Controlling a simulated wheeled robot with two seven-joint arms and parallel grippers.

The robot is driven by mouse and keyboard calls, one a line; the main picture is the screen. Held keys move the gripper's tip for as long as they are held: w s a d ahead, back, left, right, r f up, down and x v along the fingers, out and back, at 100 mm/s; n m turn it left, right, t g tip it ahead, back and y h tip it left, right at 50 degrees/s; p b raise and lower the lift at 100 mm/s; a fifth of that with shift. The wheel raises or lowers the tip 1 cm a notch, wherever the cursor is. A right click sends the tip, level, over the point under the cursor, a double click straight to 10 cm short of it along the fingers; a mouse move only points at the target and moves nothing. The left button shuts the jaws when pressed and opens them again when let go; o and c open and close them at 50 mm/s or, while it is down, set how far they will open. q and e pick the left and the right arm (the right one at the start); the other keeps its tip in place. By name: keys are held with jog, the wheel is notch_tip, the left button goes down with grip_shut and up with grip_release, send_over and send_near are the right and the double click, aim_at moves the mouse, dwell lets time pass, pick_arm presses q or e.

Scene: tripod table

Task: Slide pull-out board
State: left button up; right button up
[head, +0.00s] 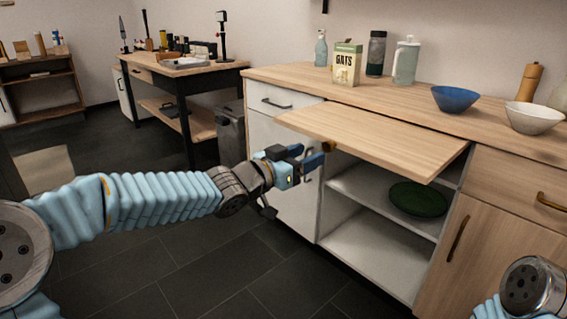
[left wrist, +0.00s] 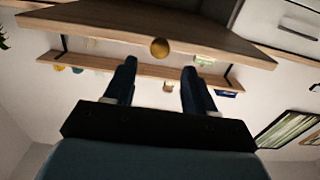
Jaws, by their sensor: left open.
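The pull-out board (head: 375,137) is a light wooden slab that sticks out from the cabinet below the counter top. A small round brass knob (head: 329,146) sits on its front edge. My left gripper (head: 312,157) is open and empty, just in front of the board's front edge and close to the knob. In the left wrist view the board (left wrist: 90,28) spans the top, and the knob (left wrist: 159,48) lies between and beyond the two open fingers (left wrist: 158,88). I cannot tell whether a finger touches the board. My right gripper is out of view; only part of my right arm shows.
The counter (head: 300,82) carries an oats box (head: 346,65), a pitcher (head: 406,62), a blue bowl (head: 455,98) and a white bowl (head: 534,118). Under the board is an open shelf (head: 365,190) with a green plate (head: 418,199). Dark floor lies clear in front.

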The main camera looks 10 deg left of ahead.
pick_arm(q)
jog(key=p+v, duration=0.1)
jog(key=v, duration=0.7)
notch_tip(320, 180, down, 29)
jog(key=n+g+y+p, duration=0.1)
jog(key=n+g+y, duration=0.35)
jog(key=n, duration=0.25)
jog(key=s+d+f+n+g+y+p, duration=0.1)
jog(key=s+f+g, duration=0.8)
jog(key=s+f, duration=1.3)
jog(key=shift+s+d+n+y, duration=0.3)
jog(key=shift+d+n+y, duration=0.15)
jog(key=shift+n+y, duration=0.1)
